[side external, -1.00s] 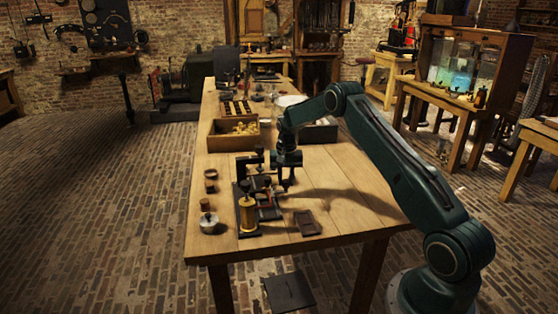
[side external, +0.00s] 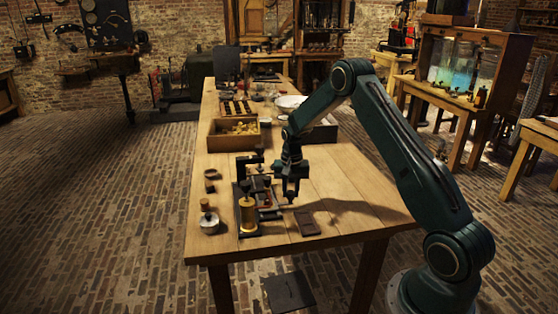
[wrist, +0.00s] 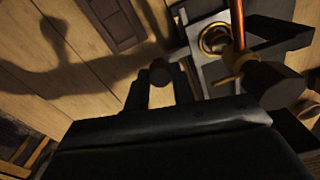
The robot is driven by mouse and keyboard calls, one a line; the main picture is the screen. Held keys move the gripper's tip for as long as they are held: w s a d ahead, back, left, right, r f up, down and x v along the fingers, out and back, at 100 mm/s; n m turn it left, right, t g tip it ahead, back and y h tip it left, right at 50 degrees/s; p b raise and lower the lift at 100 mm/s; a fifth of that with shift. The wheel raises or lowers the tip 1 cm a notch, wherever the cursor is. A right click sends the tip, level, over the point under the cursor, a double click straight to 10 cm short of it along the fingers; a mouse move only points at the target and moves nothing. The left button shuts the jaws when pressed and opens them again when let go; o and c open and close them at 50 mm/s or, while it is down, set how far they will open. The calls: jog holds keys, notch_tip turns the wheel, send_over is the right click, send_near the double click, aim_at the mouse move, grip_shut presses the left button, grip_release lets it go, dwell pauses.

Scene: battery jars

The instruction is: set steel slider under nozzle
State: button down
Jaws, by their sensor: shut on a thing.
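My gripper (side external: 291,196) is low at the right side of the dark bench fixture (side external: 242,188). In the wrist view its two fingers (wrist: 161,90) are closed around a dark round knob (wrist: 160,70), which appears to be the steel slider's handle. A grey metal plate with a brass ring (wrist: 213,40) lies beside the knob; where the slider ends and the fixture starts is unclear. A copper rod (wrist: 238,22) and a brass fitting (wrist: 242,61), apparently the nozzle, stand over the plate near the ring. The exact alignment cannot be told.
A brass cylinder (side external: 247,215) stands at the fixture's front. A flat dark tray (side external: 307,223) lies to the right. The table's right side is clear.

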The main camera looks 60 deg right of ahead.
jog(key=shift+s+a, duration=0.2)
jog(key=c, duration=1.2)
grip_release()
jog(key=shift+o, duration=0.2)
jog(key=shift+w+d+r, duration=0.1)
jog(key=shift+r, duration=0.35)
notch_tip(320, 180, up, 13)
